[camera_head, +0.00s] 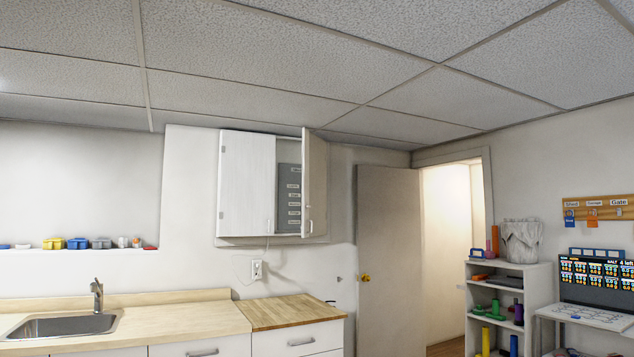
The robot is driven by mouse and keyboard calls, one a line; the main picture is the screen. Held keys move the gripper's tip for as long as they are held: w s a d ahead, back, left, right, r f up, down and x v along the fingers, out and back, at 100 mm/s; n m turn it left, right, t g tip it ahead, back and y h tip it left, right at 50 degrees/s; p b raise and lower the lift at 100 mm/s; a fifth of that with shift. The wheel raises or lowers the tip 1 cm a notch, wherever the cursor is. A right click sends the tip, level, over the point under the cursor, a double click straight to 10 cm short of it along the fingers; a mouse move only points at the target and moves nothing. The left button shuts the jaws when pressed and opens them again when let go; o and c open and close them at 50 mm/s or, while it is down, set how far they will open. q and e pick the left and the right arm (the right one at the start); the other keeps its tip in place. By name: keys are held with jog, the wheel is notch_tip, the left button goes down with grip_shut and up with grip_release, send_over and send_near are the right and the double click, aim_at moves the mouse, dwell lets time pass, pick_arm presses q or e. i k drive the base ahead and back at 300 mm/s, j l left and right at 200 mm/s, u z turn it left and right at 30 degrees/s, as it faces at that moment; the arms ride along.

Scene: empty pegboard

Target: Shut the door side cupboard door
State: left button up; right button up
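A white wall cupboard (247,184) hangs above the counter in the camera_head view. Its left door is shut. Its right door (315,186), on the side of the room door, stands open and swings out toward me, seen nearly edge-on. A small handle shows low on this door. Through the gap, a grey panel with several small labels (289,198) shows inside the cupboard. Neither of my grippers is in view.
Below are a wooden counter (185,325) with a sink (65,326) and a butcher-block top (290,311). The room door (388,262) stands open right of the cupboard. A white shelf unit (509,305) and a desk with a screen are at the right.

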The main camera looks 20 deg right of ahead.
aim_at(314, 219)
jog(key=i+l+z, duration=0.25)
jog(key=i, duration=0.2)
jog(key=i+z, duration=0.25)
jog(key=i, duration=0.2)
jog(key=i+z, duration=0.15)
jog(key=i, duration=2.45)
jog(key=i+u, duration=0.25)
jog(key=i, duration=0.2)
jog(key=i+l+u, duration=0.2)
jog(key=i, duration=0.3)
jog(key=i+l+u, duration=0.25)
jog(key=i, duration=0.2)
